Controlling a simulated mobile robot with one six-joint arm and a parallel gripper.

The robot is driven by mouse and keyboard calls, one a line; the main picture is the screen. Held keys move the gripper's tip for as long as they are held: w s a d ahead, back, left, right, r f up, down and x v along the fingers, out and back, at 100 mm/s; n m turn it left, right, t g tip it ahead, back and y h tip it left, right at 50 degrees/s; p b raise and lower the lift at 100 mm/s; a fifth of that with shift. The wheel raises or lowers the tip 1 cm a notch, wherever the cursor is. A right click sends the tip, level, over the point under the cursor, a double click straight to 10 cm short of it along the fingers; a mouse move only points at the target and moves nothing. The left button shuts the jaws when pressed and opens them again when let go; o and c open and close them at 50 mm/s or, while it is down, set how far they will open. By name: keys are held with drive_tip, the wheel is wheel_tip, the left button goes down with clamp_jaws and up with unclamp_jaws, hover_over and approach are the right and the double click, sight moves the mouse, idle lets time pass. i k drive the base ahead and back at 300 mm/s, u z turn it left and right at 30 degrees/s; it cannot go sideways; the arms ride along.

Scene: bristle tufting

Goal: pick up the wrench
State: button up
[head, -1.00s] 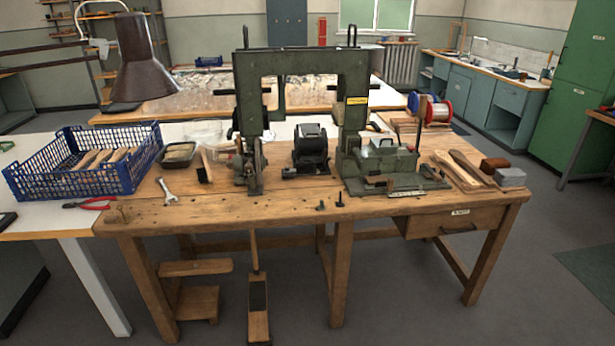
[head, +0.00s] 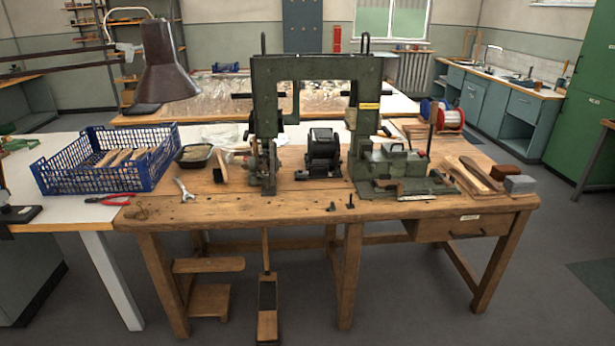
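The wrench (head: 184,189) is a small silver tool lying flat on the wooden workbench (head: 240,211), near its left end. It lies to the right of the red-handled pliers (head: 112,199) and in front of a dark bowl (head: 194,156). A small brush (head: 220,170) stands to its right. Nothing covers the wrench. My gripper and arm do not show in the head view.
A blue crate (head: 107,178) with wooden pieces stands left of the wrench. A tall green machine frame (head: 315,68) rises from the bench to its right. A brown lamp (head: 165,65) hangs behind. The bench's front left edge is mostly clear.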

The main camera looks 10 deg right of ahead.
sight(186, 195)
drive_tip(key=u, duration=0.05)
drive_tip(key=i, duration=0.95)
drive_tip(key=z, duration=0.1)
drive_tip(key=k, duration=0.7)
drive_tip(key=u, duration=0.4)
drive_tip(key=i, duration=0.7)
drive_tip(key=u, duration=0.15)
